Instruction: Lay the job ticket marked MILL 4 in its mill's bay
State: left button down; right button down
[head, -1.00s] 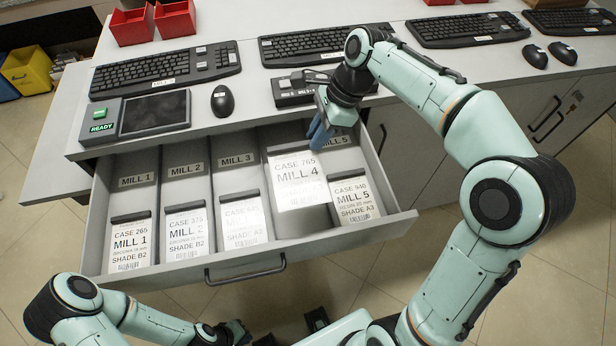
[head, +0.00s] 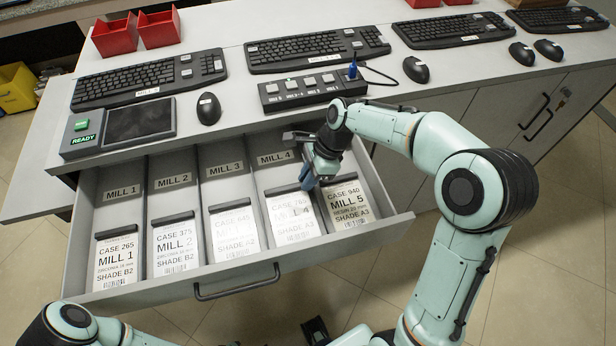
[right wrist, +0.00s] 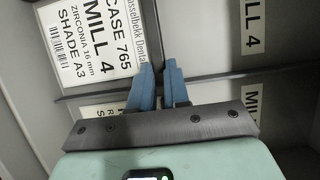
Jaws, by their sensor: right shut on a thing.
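The MILL 4 job ticket (head: 292,216) is a white card reading CASE 765, SHADE A3, with a dark bar along its top edge. It is in the fourth bay, in line with the neighbouring tickets, below the label MILL 4 (head: 276,157). It also shows in the right wrist view (right wrist: 92,45). My right gripper (head: 307,180) has its blue fingers shut on the ticket's dark top edge. I cannot tell whether the ticket touches the bay floor.
The open drawer (head: 236,285) has bays split by thin dividers. Tickets for MILL 1 (head: 116,260), MILL 2 (head: 175,245), MILL 3 (head: 234,230) and MILL 5 (head: 348,206) lie in the other bays. Keyboards, mice and a button box (head: 312,90) stand on the desk above.

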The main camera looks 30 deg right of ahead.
jog(key=shift+f, duration=0.6)
jog(key=c, duration=1.1)
grip_release()
pick_arm(q)
jog(key=shift+s+f, duration=0.1)
jog(key=shift+f, duration=0.1)
pick_arm(e)
jog(key=shift+r, duration=0.15)
jog(key=shift+r, duration=0.35)
pick_arm(q)
jog(key=shift+w+r+p, duration=0.35)
jog(key=shift+r+p, duration=0.1)
jog(key=shift+r, duration=0.2)
jog(key=shift+w+r+p, duration=0.3)
jog(key=shift+r+p, duration=0.15)
jog(key=shift+r, duration=0.15)
pick_arm(e)
jog(key=v, duration=1.2)
jog(key=shift+r, duration=0.15)
